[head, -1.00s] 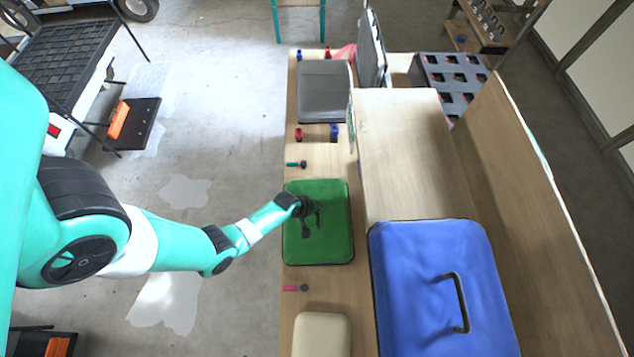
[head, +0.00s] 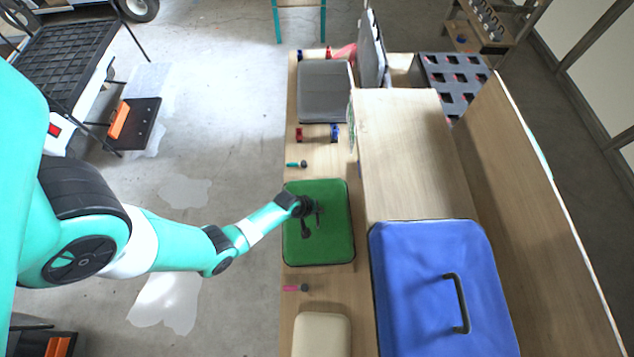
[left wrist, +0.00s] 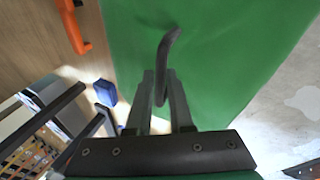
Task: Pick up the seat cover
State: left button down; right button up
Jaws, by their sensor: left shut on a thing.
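The green seat cover (head: 332,243) is a flat rectangular panel with rounded corners and a dark handle on top. It lies on the wooden bench, between a grey pad and a cream pad. My left gripper (head: 308,212) is over its middle and is shut on the dark handle. In the left wrist view the fingers (left wrist: 162,88) are around the curved black handle (left wrist: 166,48), with the green surface (left wrist: 225,50) close below. The gripper hides part of the handle in the head view. My right gripper is not in view.
A blue lid (head: 415,290) with a black handle lies to the right, beside a raised wooden box (head: 400,150). The grey pad (head: 323,95) is behind and the cream pad (head: 321,335) in front. A pink-handled tool (head: 293,288) and a teal-handled tool (head: 295,164) lie near the cover.

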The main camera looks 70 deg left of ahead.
pick_arm(q)
jog(key=shift+r, duration=0.4)
notch_tip(320, 180, up, 3)
jog(key=shift+f+p, duration=0.15)
jog(key=shift+p, duration=0.7)
jog(key=s+d+r+p, duration=0.4)
jog(key=s+d+r, duration=0.2)
jog(key=s+r, duration=0.3)
jog(key=s, duration=0.3)
jog(key=shift+s+r+p, duration=0.2)
jog(key=shift+s+p, duration=0.05)
jog(key=shift+p, duration=0.1)
